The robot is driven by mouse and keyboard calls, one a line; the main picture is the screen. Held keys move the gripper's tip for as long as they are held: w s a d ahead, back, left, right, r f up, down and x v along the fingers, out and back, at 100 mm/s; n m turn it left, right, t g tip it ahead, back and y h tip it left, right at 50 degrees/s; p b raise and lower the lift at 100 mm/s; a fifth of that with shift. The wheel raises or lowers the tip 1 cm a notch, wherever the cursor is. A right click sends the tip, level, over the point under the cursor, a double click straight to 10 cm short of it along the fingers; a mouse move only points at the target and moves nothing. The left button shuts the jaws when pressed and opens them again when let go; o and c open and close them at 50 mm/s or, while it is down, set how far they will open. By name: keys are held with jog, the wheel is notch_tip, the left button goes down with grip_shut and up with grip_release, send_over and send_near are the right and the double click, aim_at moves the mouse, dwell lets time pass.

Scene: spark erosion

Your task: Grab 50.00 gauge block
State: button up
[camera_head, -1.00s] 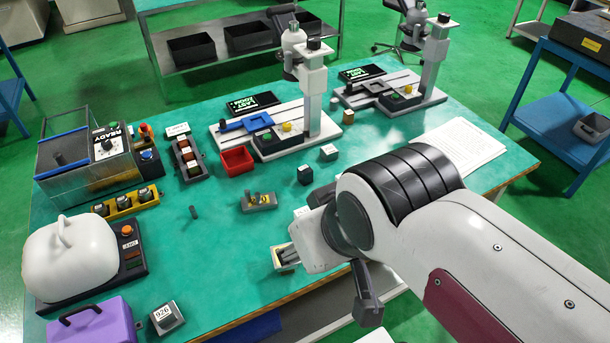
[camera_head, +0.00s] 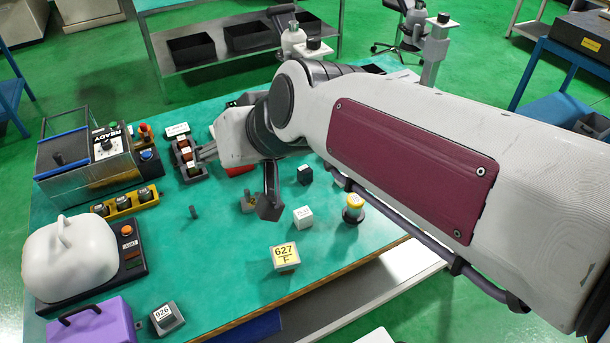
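No label reading 50.00 can be made out, so I cannot tell which piece is the gauge block. A small white block (camera_head: 302,216) with unclear marking sits on the green table, right of centre. A dark block (camera_head: 304,175) with a small label stands behind it. My gripper (camera_head: 205,153) is at the right side of a dark rack (camera_head: 194,175) holding several small pieces. The gripper's fingers point left and are small and partly merged with the rack, so neither their opening nor any contact is clear.
A box labelled 627 F (camera_head: 285,256) and a yellow-topped cylinder (camera_head: 353,207) stand near the front edge. A READY machine (camera_head: 95,155), yellow rack (camera_head: 125,201), white domed cover (camera_head: 70,255) and purple case (camera_head: 95,325) fill the left. My arm hides the back right.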

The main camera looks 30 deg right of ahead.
jog(key=w+r+m+t+h, duration=0.1)
jog(key=w+r+m+t, duration=0.15)
jog(key=w, duration=0.75)
jog(key=w+r+m+t, duration=0.1)
jog(key=w+r+t, duration=0.15)
jog(key=w, duration=0.65)
jog(key=w+d+f+m+h, duration=0.2)
jog(key=w+d+m+h, duration=0.15)
jog(key=w, duration=0.35)
jog(key=w+d+f+m+h, duration=0.2)
jog(key=w+d+f, duration=0.15)
jog(key=w, duration=0.25)
jog(key=w+d+f+m+g+h, duration=0.2)
jog(key=d+f+m+g+h, duration=0.4)
jog(key=f, duration=0.8)
jog(key=s+f+g, duration=0.2)
jog(key=s+f, duration=0.1)
jog(key=f, duration=0.2)
jog(key=s+d+f+m+g+h, duration=0.1)
jog(key=s+f+g, duration=0.2)
jog(key=f, duration=0.3)
jog(key=s+d+f+m+g+h, duration=0.1)
jog(key=s+f+g, duration=0.1)
jog(key=s+f, duration=0.2)
jog(key=shift+s+d+f+g, duration=0.1)
jog(key=shift+s+f+g, duration=0.1)
jog(key=shift+f, duration=0.3)
jog(key=shift+s+d+f+g, duration=0.1)
jog(key=shift+f+g, duration=0.1)
jog(key=shift+f, duration=0.3)
